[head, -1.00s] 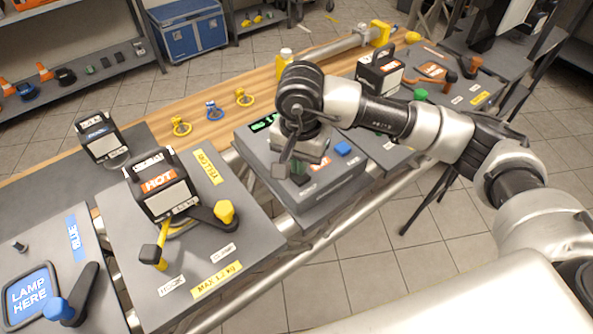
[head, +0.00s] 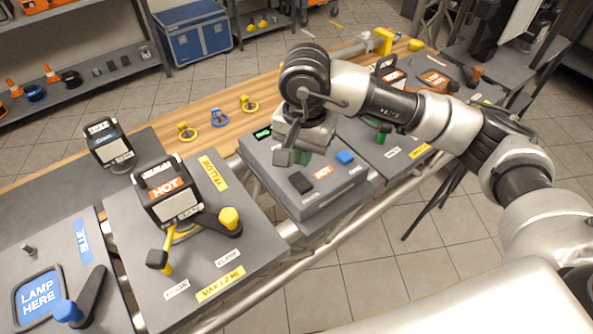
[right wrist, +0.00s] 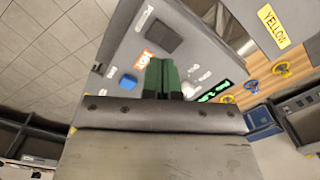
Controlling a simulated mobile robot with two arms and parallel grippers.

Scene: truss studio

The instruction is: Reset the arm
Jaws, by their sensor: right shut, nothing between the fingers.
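My right gripper (head: 300,157) hangs above the grey control box (head: 335,199), over the part behind its black button (head: 301,183). In the right wrist view its green fingers (right wrist: 163,66) are together with nothing between them. The box carries a blue button (head: 345,157), an orange HOT label (head: 323,172) and a green-lit display (head: 263,133). In the right wrist view the black button (right wrist: 162,37) and blue button (right wrist: 128,82) lie clear of the fingers. My left gripper is not in view.
A lamp marked HOT (head: 166,189) stands on the grey panel left of the box. A smaller lamp (head: 108,143) is behind it. Yellow and blue rings (head: 219,117) lie on the wooden strip. A black case (head: 390,69) stands behind my right arm.

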